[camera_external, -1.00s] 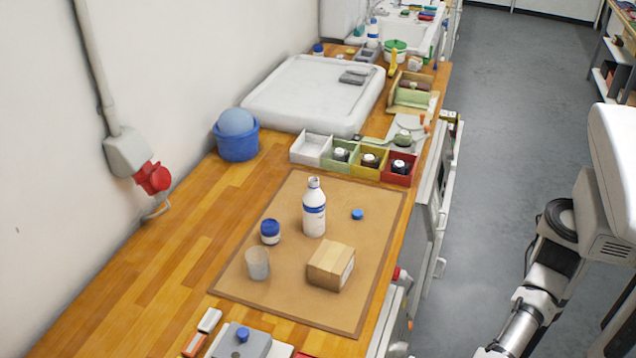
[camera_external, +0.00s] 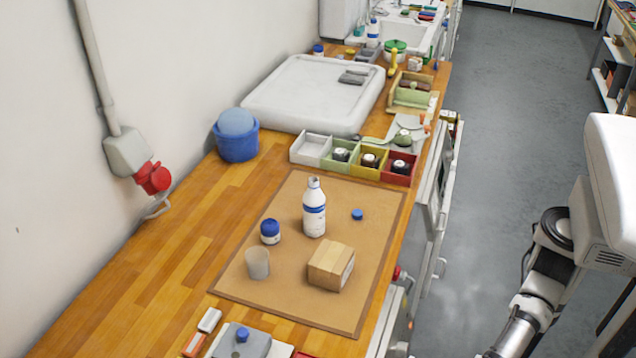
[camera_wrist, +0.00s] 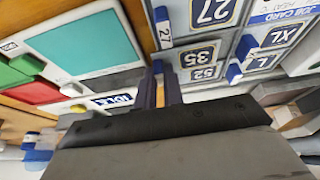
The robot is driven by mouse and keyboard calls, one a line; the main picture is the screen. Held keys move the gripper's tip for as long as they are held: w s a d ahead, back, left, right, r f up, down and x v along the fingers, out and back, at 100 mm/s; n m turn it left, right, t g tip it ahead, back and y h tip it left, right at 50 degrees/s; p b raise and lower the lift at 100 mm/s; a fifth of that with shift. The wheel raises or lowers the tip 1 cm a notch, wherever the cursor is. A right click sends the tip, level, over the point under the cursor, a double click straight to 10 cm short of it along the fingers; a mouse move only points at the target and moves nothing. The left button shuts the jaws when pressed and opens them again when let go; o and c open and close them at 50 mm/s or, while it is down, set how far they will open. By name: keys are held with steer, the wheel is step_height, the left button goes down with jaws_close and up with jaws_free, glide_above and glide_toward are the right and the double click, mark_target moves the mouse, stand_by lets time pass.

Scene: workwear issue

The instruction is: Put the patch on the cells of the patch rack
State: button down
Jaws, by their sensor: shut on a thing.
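In the wrist view my gripper (camera_wrist: 160,88) has its two dark fingers close together. A small bit of blue shows at the fingertips; it appears to be part of the patch (camera_wrist: 157,67), the rest of which is hidden or too small to make out. The patch rack (camera_wrist: 190,36) is at the upper right of the wrist view, just beyond the fingertips. It is grey, with dark blue labels reading 27, 35, 52, XL and L, and several blue pieces stand at its cells. In the external view my gripper is out of frame.
A teal panel (camera_wrist: 85,43) in a white frame, with green and red pieces beside it, lies left of the fingers. In the external view the wooden bench carries a brown mat (camera_external: 290,285) with a bottle (camera_external: 314,210), a box (camera_external: 331,265) and a cup (camera_external: 257,264).

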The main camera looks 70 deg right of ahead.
steer(key=shift+f, duration=0.1)
steer(key=c, duration=1.4)
jaws_free()
steer(key=shift+c, duration=0.2)
steer(key=b+v, duration=0.3)
steer(key=v, duration=1)
steer(key=shift+r, duration=0.35)
